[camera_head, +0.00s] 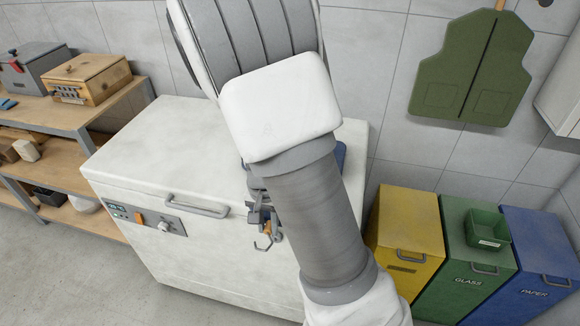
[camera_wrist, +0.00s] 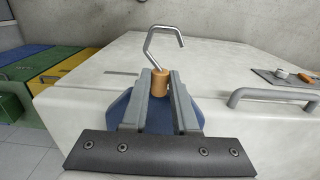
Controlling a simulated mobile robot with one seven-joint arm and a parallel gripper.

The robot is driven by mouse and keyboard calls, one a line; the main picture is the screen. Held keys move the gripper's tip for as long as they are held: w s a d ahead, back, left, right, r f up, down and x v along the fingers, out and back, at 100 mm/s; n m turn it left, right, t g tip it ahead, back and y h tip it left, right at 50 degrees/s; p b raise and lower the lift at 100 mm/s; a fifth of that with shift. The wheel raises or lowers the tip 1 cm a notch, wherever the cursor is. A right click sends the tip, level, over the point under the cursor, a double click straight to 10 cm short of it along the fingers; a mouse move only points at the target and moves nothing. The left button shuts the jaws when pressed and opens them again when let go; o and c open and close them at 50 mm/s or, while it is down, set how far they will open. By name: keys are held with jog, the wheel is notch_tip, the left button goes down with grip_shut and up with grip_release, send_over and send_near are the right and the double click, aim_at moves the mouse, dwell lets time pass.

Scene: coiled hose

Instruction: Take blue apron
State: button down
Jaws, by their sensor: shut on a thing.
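My gripper (camera_wrist: 163,78) is shut on the wooden neck (camera_wrist: 160,86) of a hanger with a bent metal hook (camera_wrist: 163,42) at its top. The blue apron (camera_wrist: 118,107) shows as a blue piece below and on both sides of the fingers in the wrist view; most of it is hidden behind the gripper. In the head view the gripper (camera_head: 262,222) and hook are in front of the white chest, and a small blue patch (camera_head: 340,154) shows beside my arm, which hides the rest.
The white chest (camera_head: 140,150) with a front handle fills the middle. Yellow (camera_head: 408,215), green and blue bins stand at right; a small green tray (camera_head: 487,228) sits on the green one. A green apron (camera_head: 470,70) hangs on the wall. Shelves (camera_head: 60,125) with boxes stand at left.

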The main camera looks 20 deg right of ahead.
dwell(0.4)
jog(key=shift+r+p, duration=2.75)
jog(key=shift+r, duration=0.25)
